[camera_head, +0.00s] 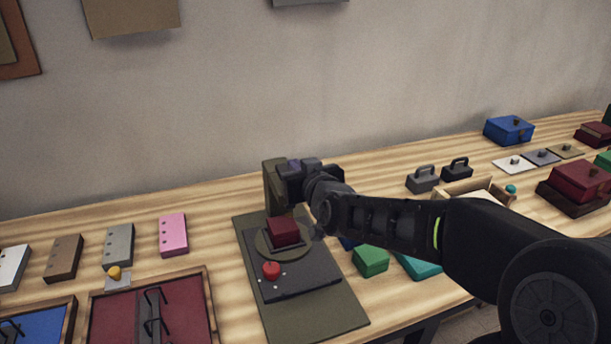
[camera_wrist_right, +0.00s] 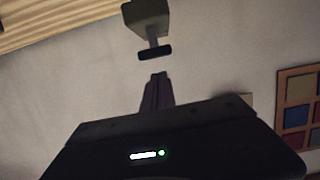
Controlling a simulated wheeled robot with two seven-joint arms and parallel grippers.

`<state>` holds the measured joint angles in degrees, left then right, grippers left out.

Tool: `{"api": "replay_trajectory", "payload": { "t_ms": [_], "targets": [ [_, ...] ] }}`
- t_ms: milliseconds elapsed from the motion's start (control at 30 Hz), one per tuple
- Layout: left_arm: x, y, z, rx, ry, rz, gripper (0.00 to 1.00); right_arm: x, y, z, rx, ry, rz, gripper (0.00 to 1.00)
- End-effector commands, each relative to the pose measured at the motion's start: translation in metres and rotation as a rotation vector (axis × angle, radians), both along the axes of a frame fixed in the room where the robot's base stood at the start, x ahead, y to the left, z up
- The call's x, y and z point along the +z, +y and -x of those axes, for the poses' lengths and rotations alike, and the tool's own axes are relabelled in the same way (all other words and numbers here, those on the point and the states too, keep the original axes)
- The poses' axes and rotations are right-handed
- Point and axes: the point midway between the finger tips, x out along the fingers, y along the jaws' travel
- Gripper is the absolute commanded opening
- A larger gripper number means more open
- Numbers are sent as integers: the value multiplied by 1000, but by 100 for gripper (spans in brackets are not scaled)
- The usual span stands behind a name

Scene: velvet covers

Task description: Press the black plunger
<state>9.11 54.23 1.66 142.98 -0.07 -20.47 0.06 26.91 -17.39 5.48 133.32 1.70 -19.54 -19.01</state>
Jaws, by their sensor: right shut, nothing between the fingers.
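The black plunger (camera_wrist_right: 155,53) shows in the right wrist view as a dark bar on a short grey rod under an olive block (camera_wrist_right: 147,18). My right gripper (camera_wrist_right: 156,78) is shut and empty, its tips close to the plunger in that view with a small visible gap. In the head view my right gripper (camera_head: 293,170) is in front of the olive post (camera_head: 272,178) of the press and hides the plunger. Below it a maroon block (camera_head: 283,231) sits on a round olive plate of the dark press base (camera_head: 310,278). My left gripper is not in view.
A red button (camera_head: 271,270) is on the base, which stands on an olive mat (camera_head: 330,322). Green (camera_head: 370,261) and teal blocks lie right of it, under my arm. Coloured covers (camera_head: 173,234) and a maroon-lined tray (camera_head: 190,310) are at left. The wall is behind.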

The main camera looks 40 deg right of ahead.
Motion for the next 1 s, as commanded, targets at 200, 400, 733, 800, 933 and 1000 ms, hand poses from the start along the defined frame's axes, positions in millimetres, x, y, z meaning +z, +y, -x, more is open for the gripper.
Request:
{"api": "replay_trajectory", "payload": {
  "t_ms": [200,400,733,800,933,1000],
  "targets": [
    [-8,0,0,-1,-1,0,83,11,13,39,-1,-7,3,0],
    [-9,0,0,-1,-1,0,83,17,19,57,-1,-7,3,0],
    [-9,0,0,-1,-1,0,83,18,21,61,0,-4,1,0],
    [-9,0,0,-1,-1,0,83,18,21,61,0,-5,2,0],
    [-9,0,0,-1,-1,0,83,18,21,61,0,-5,2,0],
    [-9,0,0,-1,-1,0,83,18,21,61,0,-5,2,0]
  ]
}}
